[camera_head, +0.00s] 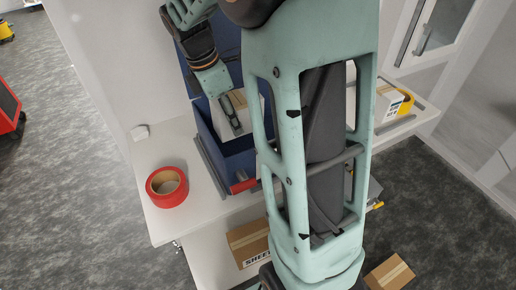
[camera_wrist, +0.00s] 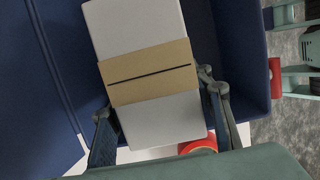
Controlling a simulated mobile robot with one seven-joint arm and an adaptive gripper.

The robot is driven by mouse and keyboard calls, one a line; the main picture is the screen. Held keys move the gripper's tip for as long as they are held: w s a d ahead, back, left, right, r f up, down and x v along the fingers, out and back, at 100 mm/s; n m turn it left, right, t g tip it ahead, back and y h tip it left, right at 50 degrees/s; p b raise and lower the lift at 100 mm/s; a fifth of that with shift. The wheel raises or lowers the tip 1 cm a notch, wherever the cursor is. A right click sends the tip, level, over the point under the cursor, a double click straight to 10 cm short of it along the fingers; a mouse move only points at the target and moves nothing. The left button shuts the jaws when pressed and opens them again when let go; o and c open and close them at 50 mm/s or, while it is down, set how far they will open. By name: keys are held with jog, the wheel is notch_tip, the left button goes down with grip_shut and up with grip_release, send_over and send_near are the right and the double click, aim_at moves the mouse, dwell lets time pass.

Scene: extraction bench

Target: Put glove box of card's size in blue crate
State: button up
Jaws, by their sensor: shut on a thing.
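A white box with a tan band and a dark slot (camera_wrist: 150,72) is between the fingers of my gripper (camera_wrist: 163,122) in the wrist view. It looks like the glove box. My gripper is shut on its near end. In the head view, my gripper (camera_head: 232,112) reaches down into the open top of the blue crate (camera_head: 236,168), and part of the box (camera_head: 240,123) shows there. Blue crate walls (camera_wrist: 238,48) flank the box in the wrist view. Whether the box touches the crate floor, I cannot tell. My arm hides the crate's right part.
A red tape roll (camera_head: 154,191) lies on the white table (camera_head: 180,226) left of the crate. A carton and yellow tape (camera_head: 404,101) sit at the right. A cardboard box (camera_head: 248,239) is on the lower shelf, another box (camera_head: 390,273) on the floor.

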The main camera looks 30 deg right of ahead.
aim_at(218, 116)
jog(key=x, duration=0.3)
jog(key=a+x, duration=0.1)
jog(key=x, duration=0.2)
jog(key=a+x, duration=0.1)
jog(key=x, duration=0.2)
jog(key=shift+a+f, duration=0.1)
jog(key=shift+f, duration=0.55)
jog(key=shift+f, duration=0.15)
jog(key=o, duration=1.6)
jog(key=v, duration=1.2)
